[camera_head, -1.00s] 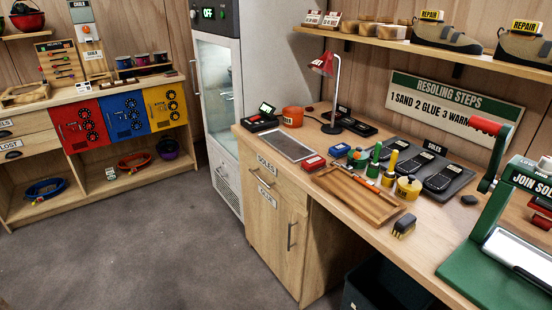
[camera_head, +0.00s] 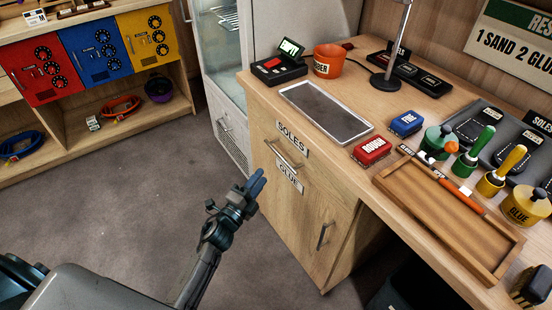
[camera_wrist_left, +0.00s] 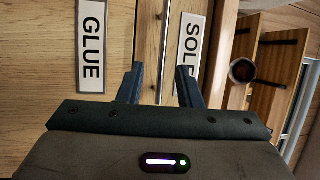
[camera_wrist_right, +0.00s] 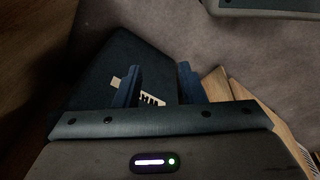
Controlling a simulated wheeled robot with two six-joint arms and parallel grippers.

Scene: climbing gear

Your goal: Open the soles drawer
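The soles drawer (camera_head: 272,140) is at the top of the wooden workbench cabinet, with a "SOLES" label (camera_head: 292,139) and a metal bar handle (camera_head: 283,158). Its front looks flush with the cabinet, so it looks closed. In the left wrist view the handle (camera_wrist_left: 164,45) runs between the "GLUE" label (camera_wrist_left: 92,45) and the "SOLES" label (camera_wrist_left: 191,50). My left gripper (camera_head: 260,178) is open and empty in front of the handle. In its wrist view the fingers (camera_wrist_left: 161,85) lie on either side of the handle's line, seemingly short of it. My right gripper (camera_wrist_right: 158,82) is open and empty.
The glue door (camera_head: 308,215) with its own handle is below the drawer. A dark bin (camera_head: 415,287) stands under the bench; it also shows in the right wrist view (camera_wrist_right: 110,65). The benchtop holds a wooden tray (camera_head: 398,192) and tools. The floor (camera_head: 130,200) at left is clear.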

